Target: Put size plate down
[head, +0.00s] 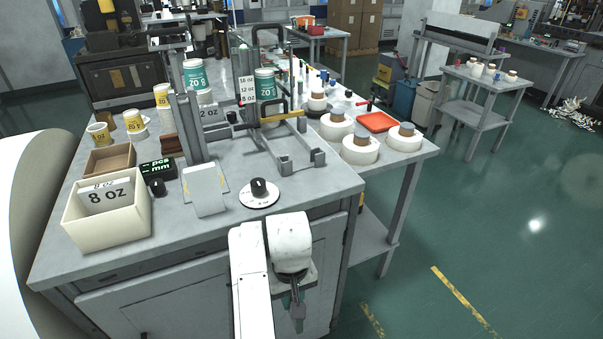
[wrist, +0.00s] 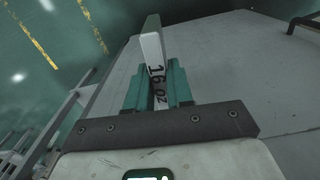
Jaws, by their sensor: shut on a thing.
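My gripper (wrist: 157,88) is shut on a pale size plate (wrist: 153,48) marked "16 oz", which stands up between its teal fingers in the wrist view. In the head view my gripper (head: 293,302) hangs low in front of the bench cabinet, below the tabletop edge; the plate is hard to make out there. A cream open box (head: 112,222) stands at the bench's front left, with an "8 oz" plate (head: 105,196) in it.
A round dial knob (head: 259,190), a grey sloped block (head: 205,188) and a small black display (head: 157,170) stand near the bench front. Cups and white rolls (head: 360,150) fill the back and right. The bench front right is bare. Open green floor lies to the right.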

